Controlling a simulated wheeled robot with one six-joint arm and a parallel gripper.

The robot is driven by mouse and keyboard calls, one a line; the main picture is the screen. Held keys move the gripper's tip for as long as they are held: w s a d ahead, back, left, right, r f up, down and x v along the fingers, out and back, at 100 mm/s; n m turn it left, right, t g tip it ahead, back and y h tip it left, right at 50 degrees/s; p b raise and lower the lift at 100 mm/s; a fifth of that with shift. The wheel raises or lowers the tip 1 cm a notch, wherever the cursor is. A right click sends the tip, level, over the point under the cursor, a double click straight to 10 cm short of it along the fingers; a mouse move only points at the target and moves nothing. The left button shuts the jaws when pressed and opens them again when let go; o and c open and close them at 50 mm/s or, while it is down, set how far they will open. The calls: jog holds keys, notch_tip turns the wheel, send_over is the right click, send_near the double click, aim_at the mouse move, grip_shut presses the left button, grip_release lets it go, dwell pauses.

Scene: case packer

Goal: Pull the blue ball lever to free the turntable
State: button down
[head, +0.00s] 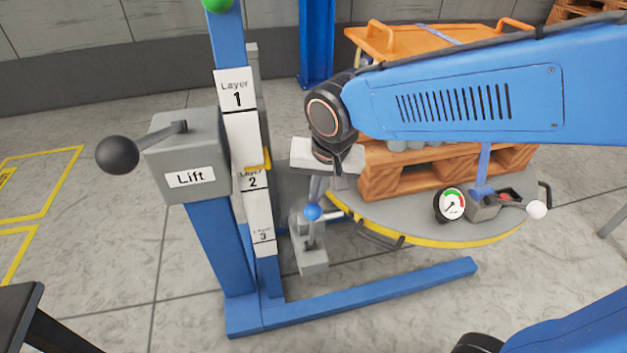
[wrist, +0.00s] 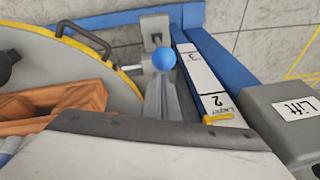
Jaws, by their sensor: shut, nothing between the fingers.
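The blue ball (head: 313,212) tops a lever on a grey block (head: 311,262) at the turntable's near left edge. In the wrist view, the blue ball (wrist: 164,60) shows right at the tip of my gripper (wrist: 163,80). My gripper (head: 316,192) points down in the head view, with its fingers shut and empty, just above or beside the ball. I cannot tell if they touch. The round grey turntable (head: 415,228) has a yellow rim and carries a wooden pallet (head: 400,182). A silver pin (wrist: 134,68) lies between the lever block and the turntable rim.
The blue lift column with layer labels (head: 262,222) and the grey Lift box (head: 185,150) with a black ball lever (head: 118,155) stand to the left. A blue floor beam (head: 400,290) runs in front. A gauge (head: 450,204) and a white ball lever (head: 537,209) are at right.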

jog(key=s, duration=0.2)
jog(key=s+d, duration=0.1)
jog(key=shift+f, duration=0.25)
jog(key=shift+s+d+f, duration=0.2)
jog(key=shift+s+f, duration=0.2)
jog(key=shift+s, duration=0.25)
notch_tip(320, 180, up, 12)
send_over(319, 209)
jog(key=s+d, duration=0.3)
jog(key=shift+w+a+r, duration=0.1)
jog(key=shift+w+a, duration=0.05)
jog(key=shift+w, duration=0.1)
dwell(0.3)
